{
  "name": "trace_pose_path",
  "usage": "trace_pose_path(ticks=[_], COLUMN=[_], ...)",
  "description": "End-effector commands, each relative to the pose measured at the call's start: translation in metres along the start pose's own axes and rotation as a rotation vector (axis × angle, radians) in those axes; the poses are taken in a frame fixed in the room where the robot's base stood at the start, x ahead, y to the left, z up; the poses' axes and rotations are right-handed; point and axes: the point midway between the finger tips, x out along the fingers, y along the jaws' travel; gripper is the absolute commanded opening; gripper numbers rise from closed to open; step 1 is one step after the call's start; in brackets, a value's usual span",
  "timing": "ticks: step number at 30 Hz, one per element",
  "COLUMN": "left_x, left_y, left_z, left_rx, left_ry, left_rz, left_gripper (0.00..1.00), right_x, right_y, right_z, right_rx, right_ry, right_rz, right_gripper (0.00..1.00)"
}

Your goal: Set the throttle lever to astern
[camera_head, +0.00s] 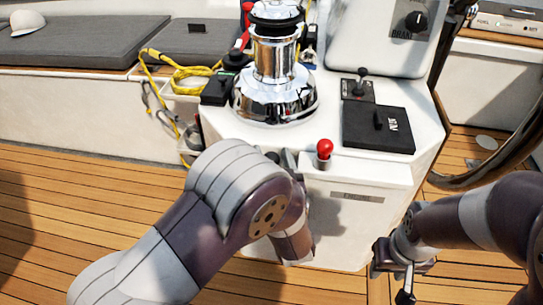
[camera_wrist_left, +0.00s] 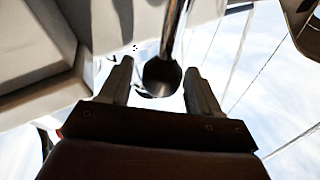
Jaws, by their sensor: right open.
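A short lever with a red ball knob (camera_head: 324,149), which I take as the throttle lever, stands on the white console above a plate that seems to read ENGINE (camera_head: 356,196). It looks about upright. My left gripper (camera_head: 281,157) is mostly hidden behind my left arm, just left of the red knob and apart from it. In the left wrist view its two fingers (camera_wrist_left: 160,85) are spread apart. A dark round end on a shiny rod (camera_wrist_left: 161,72) shows between them; I cannot tell what it is or how far away. My right gripper (camera_head: 400,278) hangs low at right, open, away from the lever.
A chrome winch (camera_head: 275,75) stands behind on the console. A small black lever (camera_head: 361,78) and a black pad (camera_head: 379,131) are to its right. A steering wheel rim (camera_head: 505,150) is at right. Yellow rope (camera_head: 180,71) hangs at left. Deck at left is clear.

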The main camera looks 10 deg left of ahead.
Motion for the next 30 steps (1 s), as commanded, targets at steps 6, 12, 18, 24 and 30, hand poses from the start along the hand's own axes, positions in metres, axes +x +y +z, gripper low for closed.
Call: trace_pose_path(ticks=[6, 12, 18, 24, 30], left_x=[-0.002, -0.032, -0.08, -0.118, -0.128], left_y=[0.0, 0.001, 0.001, 0.001, 0.0], left_z=[-0.001, -0.002, -0.002, -0.001, 0.0], left_rx=[-0.001, 0.0, 0.001, -0.001, 0.0], left_ry=[0.001, 0.002, 0.003, 0.001, 0.001], left_rz=[0.0, 0.005, 0.007, 0.004, 0.0], left_gripper=[0.63, 0.63, 0.63, 0.63, 0.63], right_x=[-0.001, -0.004, -0.007, -0.009, -0.009], right_y=[0.0, 0.0, 0.0, 0.0, 0.0], right_z=[0.0, -0.001, -0.001, -0.001, -0.001], right_rx=[0.0, 0.0, 0.0, 0.0, 0.0], right_ry=[0.0, 0.0, 0.0, 0.0, 0.0], right_rz=[0.0, 0.0, 0.0, 0.0, 0.0], right_gripper=[0.43, 0.43, 0.43, 0.43, 0.43])
